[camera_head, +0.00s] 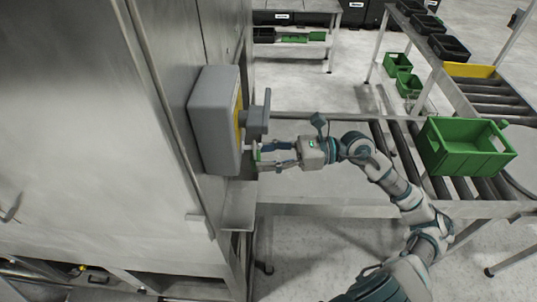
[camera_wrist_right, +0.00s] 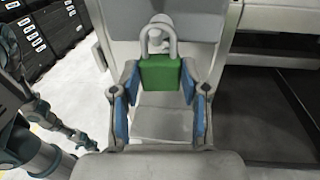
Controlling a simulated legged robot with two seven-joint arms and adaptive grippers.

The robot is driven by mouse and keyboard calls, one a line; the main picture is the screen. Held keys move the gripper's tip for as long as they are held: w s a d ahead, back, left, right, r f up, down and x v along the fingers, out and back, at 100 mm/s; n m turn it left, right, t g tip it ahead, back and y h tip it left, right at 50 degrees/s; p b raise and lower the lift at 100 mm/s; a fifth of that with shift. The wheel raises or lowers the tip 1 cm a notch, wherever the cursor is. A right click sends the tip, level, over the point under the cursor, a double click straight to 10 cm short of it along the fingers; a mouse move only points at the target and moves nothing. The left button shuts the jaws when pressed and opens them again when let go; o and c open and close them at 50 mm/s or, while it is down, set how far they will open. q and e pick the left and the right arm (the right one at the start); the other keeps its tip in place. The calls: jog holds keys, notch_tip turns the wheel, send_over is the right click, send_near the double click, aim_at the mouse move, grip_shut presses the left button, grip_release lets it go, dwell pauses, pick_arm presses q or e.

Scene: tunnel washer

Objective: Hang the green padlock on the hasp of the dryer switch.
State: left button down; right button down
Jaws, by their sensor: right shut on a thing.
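The green padlock (camera_wrist_right: 160,73) is between the blue-padded fingers of my right gripper (camera_wrist_right: 160,92) in the right wrist view. Its pale shackle stands upright on top, in front of a round grey part of the dryer switch (camera_wrist_right: 200,28). I cannot tell whether the shackle is on the hasp or only in front of it. In the head view the switch (camera_head: 213,120) is a grey box with a yellow face and a grey handle, on the steel machine's side. My right gripper (camera_head: 272,155) is just below the handle, with a sliver of green at its fingertips. My left gripper is not in view.
A green crate (camera_head: 432,155) stands on the roller conveyor at right. Black trays (camera_head: 448,47) sit on a rack behind it, with smaller green bins (camera_head: 397,63) below. The steel machine wall (camera_head: 90,130) fills the left side. A small steel ledge (camera_head: 240,205) is below the switch.

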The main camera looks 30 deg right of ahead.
jog(key=shift+w+a, duration=0.1)
jog(key=shift+a, duration=0.2)
jog(key=c, duration=0.5)
grip_release()
jog(key=shift+d, duration=0.1)
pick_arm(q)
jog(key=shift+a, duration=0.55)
pick_arm(e)
jog(key=shift+d, duration=0.15)
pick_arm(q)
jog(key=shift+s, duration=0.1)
pick_arm(e)
jog(key=shift+d, duration=0.2)
jog(key=v, duration=1.2)
jog(key=shift+f, duration=0.2)
